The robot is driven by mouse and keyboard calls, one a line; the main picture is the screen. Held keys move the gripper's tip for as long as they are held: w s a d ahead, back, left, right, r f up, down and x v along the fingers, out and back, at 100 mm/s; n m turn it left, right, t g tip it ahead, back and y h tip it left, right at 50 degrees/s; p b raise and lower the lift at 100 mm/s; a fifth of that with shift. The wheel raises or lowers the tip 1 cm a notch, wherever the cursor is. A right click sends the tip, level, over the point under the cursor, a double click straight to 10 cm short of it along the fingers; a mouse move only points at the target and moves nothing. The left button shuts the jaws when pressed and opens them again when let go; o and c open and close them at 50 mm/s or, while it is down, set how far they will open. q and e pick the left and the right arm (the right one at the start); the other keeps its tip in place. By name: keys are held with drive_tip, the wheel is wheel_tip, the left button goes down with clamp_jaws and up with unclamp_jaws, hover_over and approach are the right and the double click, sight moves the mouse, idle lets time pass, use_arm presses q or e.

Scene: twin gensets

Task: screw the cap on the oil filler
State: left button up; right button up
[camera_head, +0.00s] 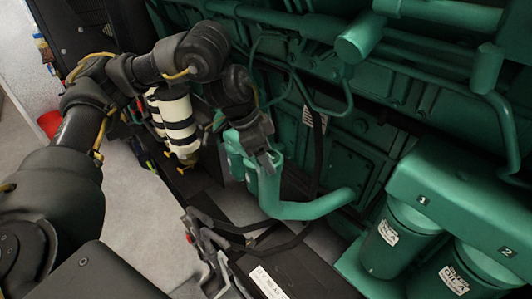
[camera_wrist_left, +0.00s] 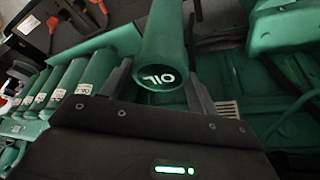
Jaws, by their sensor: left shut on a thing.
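The oil cap (camera_wrist_left: 160,77) is the green round end marked OIL. It faces my left wrist camera, between the fingers of my left gripper (camera_wrist_left: 160,88). The left gripper (camera_head: 268,160) is shut on the cap at the upper end of the oil filler, a green pipe (camera_head: 308,208) that bends toward the engine in the head view. The filler pipe also runs away behind the cap in the wrist view (camera_wrist_left: 165,32). The cap is in line with the pipe, but the seam is hidden, so I cannot tell how far it is seated. My right gripper is not in view.
Green filters marked 1 (camera_head: 398,240) and 2 (camera_head: 470,275) hang at the right. Cream cylinders (camera_head: 177,122) stand left of my left gripper. A black battery (camera_head: 275,280) with cables lies below the filler. Engine piping (camera_head: 365,38) crowds above; grey floor (camera_head: 140,235) is clear at left.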

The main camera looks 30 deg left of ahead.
use_arm(q)
drive_tip(key=shift+f, duration=0.15)
idle(0.3)
drive_tip(key=shift+f, duration=0.15)
idle(0.8)
drive_tip(key=shift+p, duration=0.3)
drive_tip(key=m+g+p, duration=0.1)
drive_tip(key=m, duration=0.1)
drive_tip(key=shift+m, duration=0.4)
drive_tip(key=o, duration=1.2)
